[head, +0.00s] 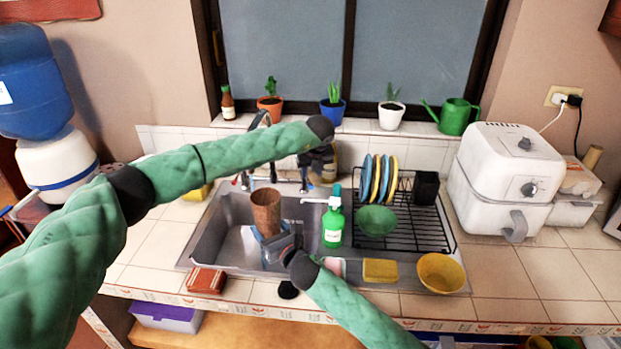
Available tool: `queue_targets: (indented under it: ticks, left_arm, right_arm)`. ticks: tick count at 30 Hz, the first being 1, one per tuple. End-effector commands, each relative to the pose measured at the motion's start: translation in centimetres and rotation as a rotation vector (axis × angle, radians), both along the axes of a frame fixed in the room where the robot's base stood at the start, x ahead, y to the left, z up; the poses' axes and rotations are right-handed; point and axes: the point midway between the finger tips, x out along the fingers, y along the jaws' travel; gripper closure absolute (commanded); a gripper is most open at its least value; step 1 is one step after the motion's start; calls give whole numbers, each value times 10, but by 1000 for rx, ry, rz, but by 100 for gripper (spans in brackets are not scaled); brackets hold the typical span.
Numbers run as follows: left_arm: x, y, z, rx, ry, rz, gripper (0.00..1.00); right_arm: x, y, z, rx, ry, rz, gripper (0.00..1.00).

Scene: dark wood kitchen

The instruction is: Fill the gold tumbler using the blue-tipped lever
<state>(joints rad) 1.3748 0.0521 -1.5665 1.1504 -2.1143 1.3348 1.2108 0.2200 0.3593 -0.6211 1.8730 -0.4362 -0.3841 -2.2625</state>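The gold tumbler (266,208), brownish in this light, stands upright over the left part of the sink (216,232). My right gripper (270,238) is around its lower part and looks shut on it. The tap (262,118) rises behind the sink, partly hidden by my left arm. A blue tip (311,184) shows at the right of the tap base, and a red tip (235,182) at the left. My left gripper (312,172) points down close to the blue-tipped side. Its fingers are small and dark, so contact and opening cannot be told. No water stream is clearly visible.
A green soap bottle (333,226) stands right of the tumbler. A dish rack (415,222) with plates and a green bowl (376,220) is farther right. A sponge (380,270) and yellow bowl (440,272) are at the front. Potted plants line the sill.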

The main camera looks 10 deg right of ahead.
Motion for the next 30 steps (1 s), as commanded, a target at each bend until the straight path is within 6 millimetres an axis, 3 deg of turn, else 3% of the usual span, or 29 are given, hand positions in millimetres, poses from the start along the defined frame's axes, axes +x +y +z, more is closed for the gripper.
queue_targets:
  ticks: [3, 10, 23, 28, 30]
  left_arm:
    - [-8, 0, 22, 1, -2, -2, 65]
    - [-20, -1, 49, 0, -1, -1, 65]
    - [-24, -1, 58, 0, 0, -1, 65]
    - [-23, -2, 57, 12, 1, -20, 97]
    - [-23, -3, 56, 34, 3, -54, 100]
  right_arm:
    - [0, 0, 1, 1, -2, 0, 75]
    - [0, 0, 1, 1, -2, 0, 75]
    - [0, 0, 1, 1, -2, 0, 75]
    - [0, 0, 1, 1, -2, 0, 75]
    - [0, 0, 1, 1, -2, 0, 75]
